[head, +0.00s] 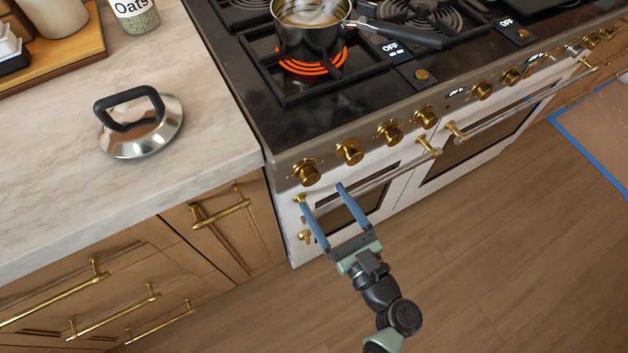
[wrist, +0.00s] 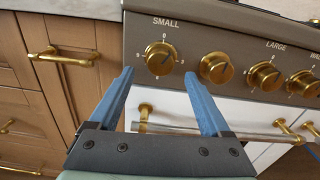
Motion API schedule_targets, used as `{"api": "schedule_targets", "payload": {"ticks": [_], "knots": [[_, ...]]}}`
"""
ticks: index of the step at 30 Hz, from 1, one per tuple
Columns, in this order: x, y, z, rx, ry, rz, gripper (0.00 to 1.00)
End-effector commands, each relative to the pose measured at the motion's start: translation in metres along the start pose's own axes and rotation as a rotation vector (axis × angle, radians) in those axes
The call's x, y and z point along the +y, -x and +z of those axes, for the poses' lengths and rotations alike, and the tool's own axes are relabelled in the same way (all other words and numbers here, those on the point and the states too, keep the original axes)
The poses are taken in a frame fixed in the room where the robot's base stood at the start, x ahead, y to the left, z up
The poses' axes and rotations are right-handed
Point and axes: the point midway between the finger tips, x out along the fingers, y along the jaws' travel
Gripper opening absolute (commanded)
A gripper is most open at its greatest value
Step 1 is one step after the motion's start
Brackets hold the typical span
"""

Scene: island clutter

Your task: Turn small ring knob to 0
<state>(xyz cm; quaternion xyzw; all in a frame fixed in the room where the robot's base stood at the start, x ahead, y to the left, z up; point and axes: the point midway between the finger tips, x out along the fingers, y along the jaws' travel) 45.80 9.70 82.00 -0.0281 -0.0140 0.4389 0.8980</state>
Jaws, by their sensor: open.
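The small ring knob (wrist: 160,60) is a round brass knob under the label SMALL, with a 0 above it on the dial. In the head view it appears to be the leftmost knob (head: 306,172) on the stove front. Which way its pointer faces is too small to tell. My gripper (head: 321,193) is open and empty, in front of and slightly below this knob. In the wrist view its blue fingers (wrist: 159,74) stand on either side of the knob's lower part, with no clear contact.
More brass knobs (wrist: 216,68) run along the panel to the right. An oven handle (wrist: 215,131) crosses below them. A steel pot (head: 310,28) stands over a glowing red ring (head: 312,67). A lid (head: 141,130) lies on the left counter (head: 60,180). The floor in front is clear.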

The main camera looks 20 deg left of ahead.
Motion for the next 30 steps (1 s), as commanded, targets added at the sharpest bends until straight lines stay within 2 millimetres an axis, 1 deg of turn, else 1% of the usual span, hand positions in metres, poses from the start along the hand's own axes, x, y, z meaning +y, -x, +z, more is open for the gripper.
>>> {"api": "schedule_targets", "payload": {"ticks": [1,3,6,9,13,20,21,26,30], "knots": [[0.000,-0.011,0.000,-0.001,0.001,0.003,0.81],[0.000,-0.024,0.000,-0.001,0.001,0.004,0.81],[0.000,-0.037,0.000,0.000,0.002,0.002,0.81],[0.000,-0.047,0.000,0.000,0.002,0.001,0.81],[0.000,-0.052,0.000,0.001,0.002,0.000,0.81],[0.000,-0.053,0.000,0.001,0.002,-0.001,0.81],[0.000,-0.053,0.000,0.001,0.002,-0.001,0.80],[0.000,-0.053,0.000,0.001,0.002,-0.001,0.51],[0.000,-0.053,0.000,0.001,0.002,-0.001,0.26]]}}
